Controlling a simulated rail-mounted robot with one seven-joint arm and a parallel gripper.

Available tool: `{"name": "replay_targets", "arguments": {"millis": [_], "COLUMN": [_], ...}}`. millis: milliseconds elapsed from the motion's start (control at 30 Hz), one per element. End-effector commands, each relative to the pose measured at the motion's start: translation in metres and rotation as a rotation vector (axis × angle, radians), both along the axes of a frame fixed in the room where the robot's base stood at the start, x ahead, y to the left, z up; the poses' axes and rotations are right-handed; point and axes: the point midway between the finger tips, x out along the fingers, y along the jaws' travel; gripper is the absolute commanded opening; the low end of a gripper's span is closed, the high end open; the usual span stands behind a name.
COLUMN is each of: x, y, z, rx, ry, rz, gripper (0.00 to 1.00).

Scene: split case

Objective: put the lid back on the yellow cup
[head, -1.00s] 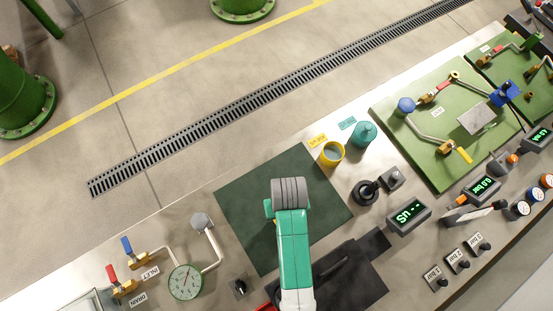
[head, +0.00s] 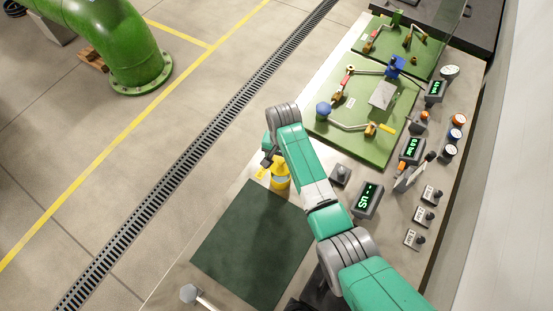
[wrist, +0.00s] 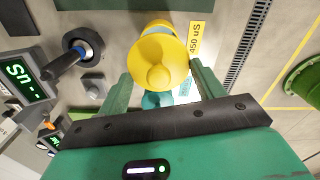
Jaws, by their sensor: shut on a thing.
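The yellow lid (wrist: 158,75), with a round knob, lies between the fingers of my gripper (wrist: 160,84) in the wrist view. My gripper is shut on it. In the head view my gripper (head: 270,158) is at the yellow cup (head: 280,183), which stands upright on the bench. The lid is over the cup's mouth and hides it in the wrist view. I cannot tell whether the lid is fully seated or slightly above the rim.
A teal cup (wrist: 155,101) stands close by the yellow one, partly hidden. A yellow label (wrist: 196,40) lies beside the yellow cup. A dark green mat (head: 250,245) is clear. A green panel with pipes (head: 350,145) and a meter (head: 367,200) are to the right.

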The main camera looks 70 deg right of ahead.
Motion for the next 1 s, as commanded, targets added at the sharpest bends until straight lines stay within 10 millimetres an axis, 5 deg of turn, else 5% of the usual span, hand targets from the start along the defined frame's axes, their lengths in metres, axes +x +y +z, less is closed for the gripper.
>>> {"name": "replay_targets", "arguments": {"millis": [533,1000], "x": [0.000,0.000], "y": [0.001,0.000], "z": [-0.056,-0.061], "rx": [0.001,0.000], "ry": [0.000,0.000], "rz": [0.003,0.003], "gripper": [0.46,0.46]}}
